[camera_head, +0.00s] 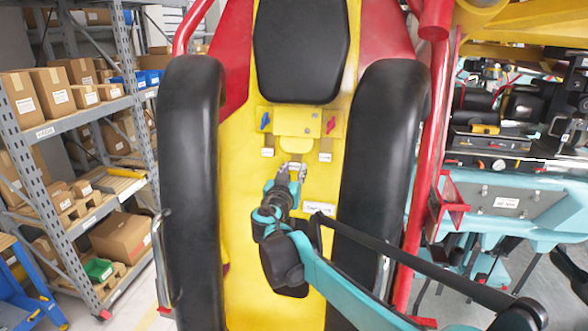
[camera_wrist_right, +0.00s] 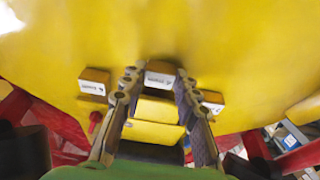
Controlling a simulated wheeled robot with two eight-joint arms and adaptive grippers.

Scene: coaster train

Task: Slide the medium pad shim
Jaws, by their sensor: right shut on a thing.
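The left one (camera_head: 267,152) and the right one (camera_head: 325,157) stand apart from my gripper. My right gripper (camera_head: 292,170) is shut on the middle pad shim, whose label (camera_head: 293,165) shows between the fingertips. In the right wrist view the fingers (camera_wrist_right: 157,80) lie on both sides of this middle shim (camera_wrist_right: 160,67), with the other shims to its left (camera_wrist_right: 94,82) and right (camera_wrist_right: 210,97). My left gripper is not in view.
A yellow bracket (camera_head: 293,120) with a blue and a red tab sits below the black seat pad (camera_head: 301,45). Thick black padded restraints (camera_head: 190,190) (camera_head: 384,160) flank the seat. Shelves with boxes (camera_head: 122,237) stand at left.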

